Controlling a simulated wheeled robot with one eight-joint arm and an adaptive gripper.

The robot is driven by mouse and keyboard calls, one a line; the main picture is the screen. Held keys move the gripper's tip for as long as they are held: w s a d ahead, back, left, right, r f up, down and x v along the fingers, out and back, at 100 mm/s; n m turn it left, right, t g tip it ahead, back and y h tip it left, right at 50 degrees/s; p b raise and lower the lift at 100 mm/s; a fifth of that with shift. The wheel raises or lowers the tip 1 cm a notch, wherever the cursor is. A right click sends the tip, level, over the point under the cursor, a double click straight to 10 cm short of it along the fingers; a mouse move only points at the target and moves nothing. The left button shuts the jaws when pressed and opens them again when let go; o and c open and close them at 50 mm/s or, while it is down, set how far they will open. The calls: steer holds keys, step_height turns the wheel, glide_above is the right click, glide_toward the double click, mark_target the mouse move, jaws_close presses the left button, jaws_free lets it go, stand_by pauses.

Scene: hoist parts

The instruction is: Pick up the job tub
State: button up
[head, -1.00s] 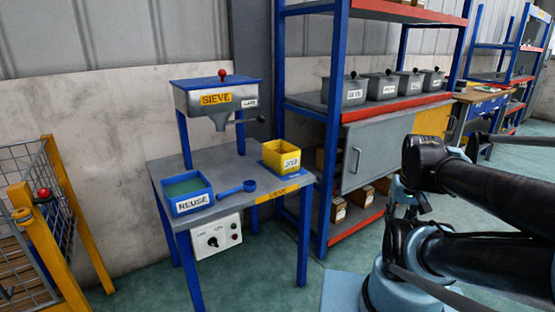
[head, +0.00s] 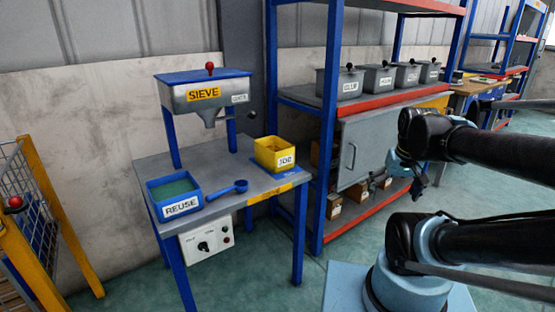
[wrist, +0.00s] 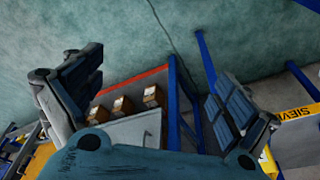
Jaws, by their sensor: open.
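The job tub is a yellow open-topped box (head: 275,154) with a white JOB label. It stands upright on the right side of the grey sieve bench (head: 228,178) in the head view. My gripper (head: 416,186) is well to the right of the tub, in front of the shelf rack, with clear space between them. In the wrist view my gripper (wrist: 152,95) has its two dark padded fingers wide apart with nothing between them. A yellow edge shows beside the right finger there; I cannot tell if it is the tub.
The sieve hopper (head: 205,92) rises behind. The shelf rack (head: 330,130) with several grey lidded bins stands right of the bench. A yellow-framed cage (head: 58,215) is at left.

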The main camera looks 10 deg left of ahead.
steer(key=w+a+r+n+y, duration=0.1)
steer(key=w+a+r+n, duration=0.1)
steer(key=w+a+r, duration=0.35)
steer(key=w+a+r+n+t+y, duration=0.1)
steer(key=w+a+r+n, duration=0.15)
steer(key=w+a, duration=0.65)
steer(key=w+a+r+n+y, duration=0.15)
steer(key=w+a+r, duration=0.25)
steer(key=a, duration=0.7)
steer(key=w+a+r+n, duration=0.1)
steer(key=w+a+n, duration=0.15)
steer(key=a, duration=0.95)
steer(key=shift+y, duration=0.35)
steer(key=x, duration=1.1)
steer(key=w+x, duration=0.1)
steer(key=x, duration=0.4)
steer(key=shift+w, duration=0.1)
steer(key=shift+f, duration=0.15)
steer(key=shift+f, duration=0.25)
steer(key=c, duration=1.5)
